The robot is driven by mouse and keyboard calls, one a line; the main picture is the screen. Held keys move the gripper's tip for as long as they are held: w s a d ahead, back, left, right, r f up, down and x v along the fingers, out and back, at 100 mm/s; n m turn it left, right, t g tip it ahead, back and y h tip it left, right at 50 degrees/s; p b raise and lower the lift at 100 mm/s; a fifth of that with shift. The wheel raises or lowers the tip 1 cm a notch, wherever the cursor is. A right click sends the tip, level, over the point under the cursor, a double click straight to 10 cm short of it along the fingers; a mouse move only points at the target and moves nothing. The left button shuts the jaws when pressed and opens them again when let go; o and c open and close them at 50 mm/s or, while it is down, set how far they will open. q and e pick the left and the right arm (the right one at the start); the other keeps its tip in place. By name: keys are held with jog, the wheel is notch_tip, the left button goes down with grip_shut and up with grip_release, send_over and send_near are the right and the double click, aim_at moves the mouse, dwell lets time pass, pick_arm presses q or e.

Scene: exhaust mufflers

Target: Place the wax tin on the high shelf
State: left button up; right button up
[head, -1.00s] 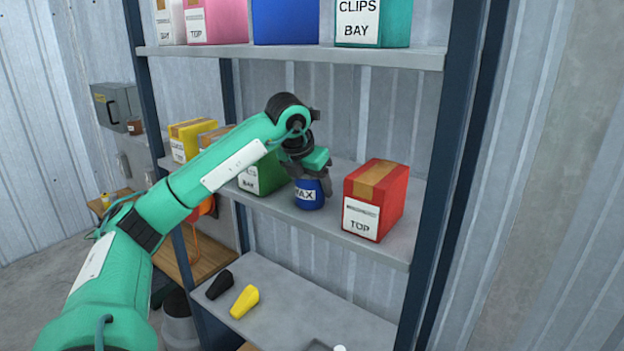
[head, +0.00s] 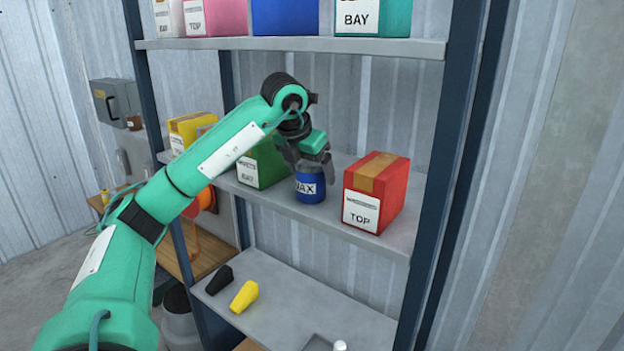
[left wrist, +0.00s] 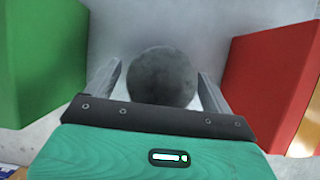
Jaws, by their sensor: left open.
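The blue wax tin (head: 310,187), labelled WAX, stands upright on the middle shelf (head: 285,205), between a green box and a red box. In the left wrist view its round grey top (left wrist: 163,76) lies between my two fingers. My left gripper (head: 308,165) is open, just above the tin in the head view, with its fingers apart at either side of the top. Gaps show between the fingers and the top in the wrist view. My right gripper is in neither view.
The green box (head: 262,166) is close on the left and the red box (head: 374,193) on the right. The upper shelf (head: 290,45) above holds several boxes. A lower shelf (head: 300,305) holds a black and a yellow object. Dark blue posts (head: 446,150) bound the rack.

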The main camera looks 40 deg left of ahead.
pick_arm(q)
jog(key=b+v, duration=0.1)
jog(key=v, duration=0.3)
jog(key=shift+r, duration=0.1)
jog(key=shift+s+r, duration=0.25)
jog(key=shift+r, duration=0.15)
dwell(0.3)
